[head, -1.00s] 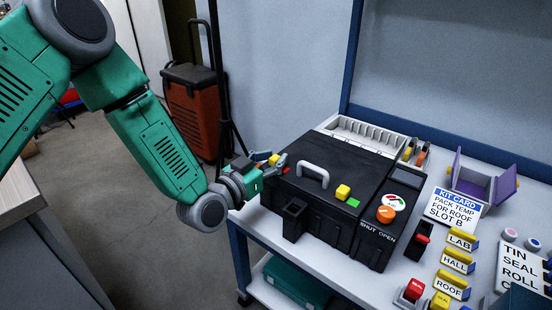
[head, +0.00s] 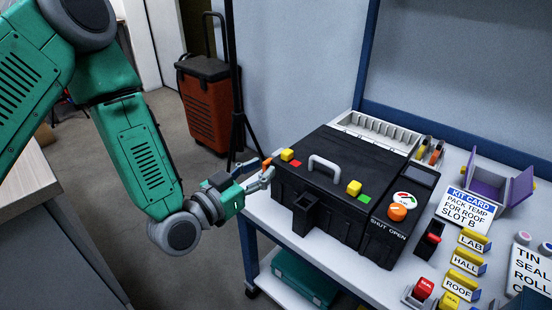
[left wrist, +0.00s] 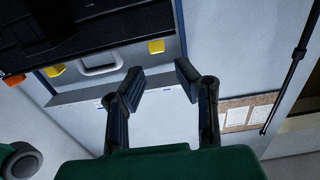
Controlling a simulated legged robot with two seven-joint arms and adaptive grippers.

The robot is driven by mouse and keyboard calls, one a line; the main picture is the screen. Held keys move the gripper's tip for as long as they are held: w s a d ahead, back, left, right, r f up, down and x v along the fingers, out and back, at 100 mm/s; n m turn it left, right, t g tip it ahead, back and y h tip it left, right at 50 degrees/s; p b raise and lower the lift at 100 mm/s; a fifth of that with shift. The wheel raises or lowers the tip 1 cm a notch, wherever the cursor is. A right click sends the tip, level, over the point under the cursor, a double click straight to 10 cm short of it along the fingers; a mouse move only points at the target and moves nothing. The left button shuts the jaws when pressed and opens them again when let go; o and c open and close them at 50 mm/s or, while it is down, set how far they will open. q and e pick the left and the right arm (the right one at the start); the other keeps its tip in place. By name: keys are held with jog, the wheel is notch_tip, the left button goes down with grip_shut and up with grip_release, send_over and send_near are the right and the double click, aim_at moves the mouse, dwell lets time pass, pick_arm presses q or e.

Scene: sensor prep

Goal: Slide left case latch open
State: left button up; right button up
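The black case (head: 325,180) sits closed on the bench with a grey handle (head: 324,168) on its lid. My right gripper is out of view.
An orange knob (head: 397,212) is on the case's right section, marked SHUT OPEN. A black open holder (head: 305,213) juts from the case front. A slotted white tray (head: 375,132) stands behind. Name tags, a kit card (head: 468,204) and a purple holder (head: 488,187) are at the right.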

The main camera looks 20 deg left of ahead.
pick_arm(q)
jog(key=shift+v, duration=1.55)
jog(key=shift+d, duration=0.1)
jog(key=s+a+f+n+g+y, duration=0.1)
jog(key=s+f+g+y, duration=0.1)
jog(key=s+f+g, duration=0.7)
jog(key=s+a+f+n+g+y, duration=0.1)
jog(key=s+f+g+y, duration=0.15)
jog(key=s+f, duration=0.75)
jog(key=s+a+f+n+g+y, duration=0.1)
jog(key=s+a+f+g+y, duration=0.15)
jog(key=s+f+g, duration=0.4)
notch_tip(320, 180, up, 12)
jog(key=t+p, duration=0.1)
jog(key=p, duration=1.1)
jog(key=shift+s+a+r+t+h+p, duration=0.2)
jog(key=shift+s+a+t+h+p, duration=0.1)
jog(key=shift+s+a+h+p, duration=0.15)
jog(key=shift+d+f, duration=0.1)
